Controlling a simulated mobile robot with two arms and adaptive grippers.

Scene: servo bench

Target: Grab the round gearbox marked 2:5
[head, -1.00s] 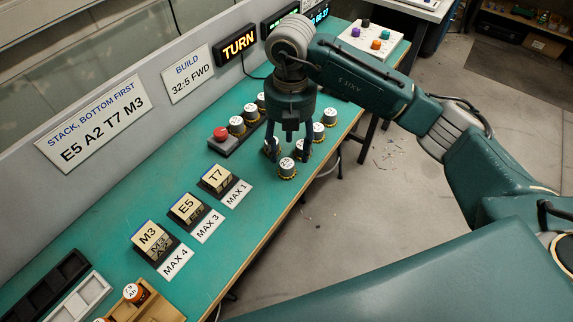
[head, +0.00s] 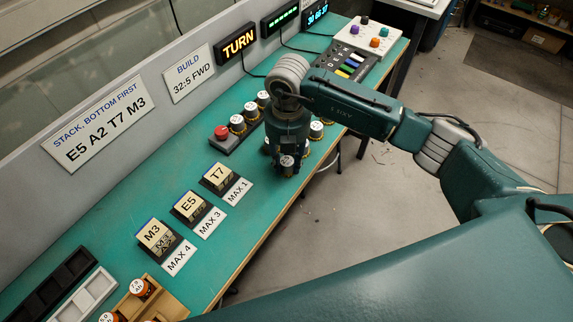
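Several small round gearboxes with white tops and brass-coloured rims stand on the green bench. One gearbox (head: 287,162) is at the front of the group, upright near the bench edge. My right gripper (head: 286,158) points straight down over it, with its fingers low around it. The gripper hides most of this gearbox and whatever is just behind it; whether the fingers touch it I cannot tell. The marks on the tops are too small to read, so I cannot tell which is 2:5. Another gearbox (head: 316,129) shows right of the gripper. My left gripper is not in view.
A dark strip behind the gripper holds a red button (head: 221,132) and white-topped round parts (head: 238,123). Blocks M3 (head: 154,235), E5 (head: 187,207) and T7 (head: 217,176) stand left. A wooden tray (head: 170,297) is at front left. The bench edge is close on the right.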

